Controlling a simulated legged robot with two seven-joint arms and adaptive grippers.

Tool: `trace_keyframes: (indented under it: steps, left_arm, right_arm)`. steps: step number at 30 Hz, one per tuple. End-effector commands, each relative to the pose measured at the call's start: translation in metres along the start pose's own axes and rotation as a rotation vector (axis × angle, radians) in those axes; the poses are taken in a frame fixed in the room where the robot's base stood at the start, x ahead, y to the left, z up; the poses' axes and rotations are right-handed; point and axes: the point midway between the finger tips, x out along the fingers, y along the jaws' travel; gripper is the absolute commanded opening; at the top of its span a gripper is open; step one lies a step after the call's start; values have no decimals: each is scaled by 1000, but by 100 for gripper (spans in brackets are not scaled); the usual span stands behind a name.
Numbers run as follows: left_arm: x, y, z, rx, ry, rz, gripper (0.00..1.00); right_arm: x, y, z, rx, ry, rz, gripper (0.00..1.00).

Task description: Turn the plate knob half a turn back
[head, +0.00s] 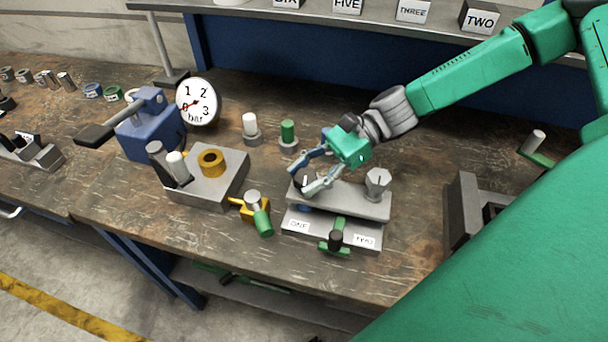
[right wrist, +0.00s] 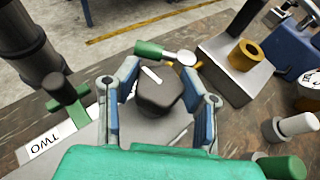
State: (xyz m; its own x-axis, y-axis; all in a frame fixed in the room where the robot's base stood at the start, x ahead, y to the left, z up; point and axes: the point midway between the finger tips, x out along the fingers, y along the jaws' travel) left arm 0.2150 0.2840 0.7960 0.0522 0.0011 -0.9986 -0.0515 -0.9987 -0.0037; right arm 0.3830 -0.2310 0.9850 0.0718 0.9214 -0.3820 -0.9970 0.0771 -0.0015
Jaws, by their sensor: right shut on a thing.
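The plate knob (right wrist: 158,92), dark and faceted with a white line on top, stands on the grey plate (head: 345,203) at its left end. In the right wrist view its white line slants to the upper left. My right gripper (head: 306,180) is shut on this knob, a blue-lined finger on either side. In the head view the fingers partly cover the knob. A second, lighter grey knob (head: 377,181) stands at the plate's right end. The base under the plate carries labels ONE (head: 299,225) and TWO (head: 364,240). My left gripper is not in view.
A green lever with a black knob (head: 336,238) stands at the base's front. Left of the plate are a yellow-and-green valve (head: 257,212) and a grey block (head: 208,187) with a brass ring. Green (head: 288,134) and white (head: 250,127) posts stand behind.

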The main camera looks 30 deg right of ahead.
Motion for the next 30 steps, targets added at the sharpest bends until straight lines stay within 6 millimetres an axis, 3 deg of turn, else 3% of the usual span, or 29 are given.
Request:
trace_keyframes:
  steps: [11, 30]
  left_arm:
    - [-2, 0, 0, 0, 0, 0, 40]
    - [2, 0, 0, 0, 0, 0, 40]
  right_arm:
    - [2, -2, -6, -47, 18, 118, 7]
    - [3, -2, -5, -273, 18, 664, 7]
